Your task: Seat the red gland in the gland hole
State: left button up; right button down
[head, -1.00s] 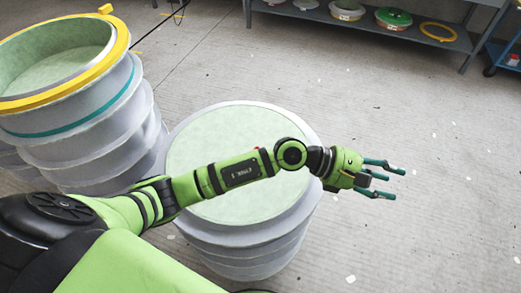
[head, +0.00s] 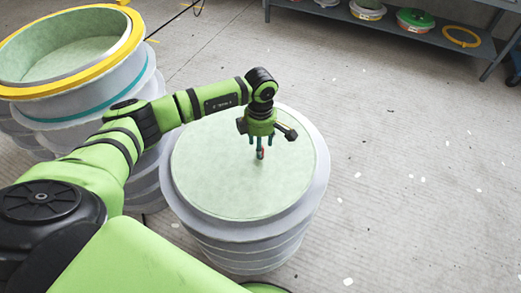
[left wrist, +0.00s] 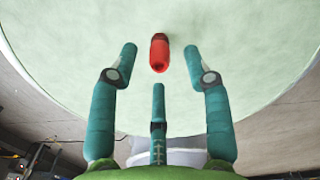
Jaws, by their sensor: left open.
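The red gland (left wrist: 160,56) is a small red cylinder with a dark hollow in its near end. It stands on the pale green top of the mould (left wrist: 240,50), and a dark edge shows at its far end. I cannot tell how deep it sits or make out the gland hole. My left gripper (head: 259,154) points down over the mould's top, with the gland (head: 263,153) partly hidden by its teal fingers. In the left wrist view the three fingers (left wrist: 160,62) are spread open around the gland, with clear gaps to it. My right gripper is not in view.
A second mould (head: 138,75) with a yellow rim stands at the left, close to the first. A low grey shelf (head: 400,28) with tubs and a yellow ring is at the back right.

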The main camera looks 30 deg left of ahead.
pick_arm(q)
notch_tip(320, 180, down, 2)
jog(key=shift+f, duration=0.1)
grip_shut()
jog(key=shift+r, duration=0.2)
